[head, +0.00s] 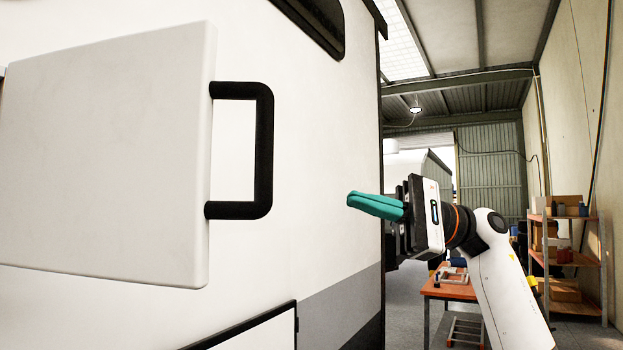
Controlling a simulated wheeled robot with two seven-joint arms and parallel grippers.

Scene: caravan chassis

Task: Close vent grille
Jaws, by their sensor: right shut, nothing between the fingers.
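The vent grille (110,160) shows as a plain white panel at the left, with a black bar handle (264,150) on its right edge. The panel stands out from the white caravan wall (320,150), so it looks swung open; its hinge side is out of the picture or hidden. My right gripper (350,200) has teal fingers that are shut and empty. It points left, to the right of the handle and a little lower, apart from it. My left gripper is not in view.
The caravan's window (318,18) is above and a lower hatch (255,335) is below. At the right, behind my right arm, stand an orange-topped workbench (450,290) and a shelf rack (600,265) with boxes. Free air lies between the handle and my right gripper.

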